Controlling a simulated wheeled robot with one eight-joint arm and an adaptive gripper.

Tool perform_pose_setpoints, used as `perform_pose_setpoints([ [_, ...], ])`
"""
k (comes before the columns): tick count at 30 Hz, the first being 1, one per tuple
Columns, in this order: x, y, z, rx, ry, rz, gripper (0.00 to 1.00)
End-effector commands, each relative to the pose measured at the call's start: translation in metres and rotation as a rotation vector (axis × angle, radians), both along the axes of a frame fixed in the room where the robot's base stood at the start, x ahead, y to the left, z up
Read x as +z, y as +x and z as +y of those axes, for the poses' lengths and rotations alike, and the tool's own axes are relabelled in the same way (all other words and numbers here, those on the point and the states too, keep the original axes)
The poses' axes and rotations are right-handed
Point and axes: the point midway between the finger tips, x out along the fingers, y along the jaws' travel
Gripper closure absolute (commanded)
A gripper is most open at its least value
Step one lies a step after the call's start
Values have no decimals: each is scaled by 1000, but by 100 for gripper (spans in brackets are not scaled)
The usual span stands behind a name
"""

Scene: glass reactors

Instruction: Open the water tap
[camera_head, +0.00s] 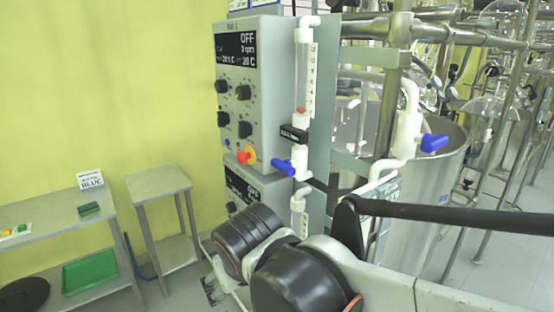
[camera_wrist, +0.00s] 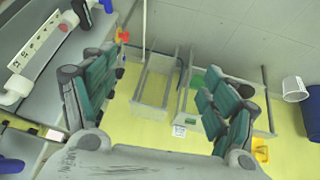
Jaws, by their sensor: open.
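Two blue tap handles show on white plumbing. One blue handle (camera_head: 282,166) sits on a white valve below the flow meter tube (camera_head: 304,85). The other blue handle (camera_head: 434,143) is on the white pipe to the right. In the wrist view a blue handle (camera_wrist: 91,23) is at the upper left, beyond the left finger, and a blue part (camera_wrist: 10,165) is at the lower left edge. Which one is the water tap, I cannot tell. My gripper (camera_wrist: 158,75) is open and empty, its green-padded fingers wide apart, with no handle between them.
A grey control box (camera_head: 250,85) reading OFF, with black knobs and a red-orange knob (camera_head: 246,155), stands behind the tube. A steel vessel (camera_head: 425,200) and metal frame pipes are at right. Shelves hold a green tray (camera_head: 90,272) at lower left. A small table (camera_head: 158,182) stands beside them.

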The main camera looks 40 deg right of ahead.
Motion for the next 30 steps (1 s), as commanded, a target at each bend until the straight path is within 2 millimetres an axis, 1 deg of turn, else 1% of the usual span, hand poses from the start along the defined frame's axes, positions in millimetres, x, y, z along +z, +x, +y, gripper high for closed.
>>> perform_pose_setpoints([
  [11,16,23,-35,-190,-130,54,22],
  [17,37,47,-66,-396,-271,45,22],
  [21,56,66,-87,-573,-387,-8,22],
  [24,71,78,-98,-697,-471,-72,22],
  [30,101,101,-104,-934,-625,-268,22],
])
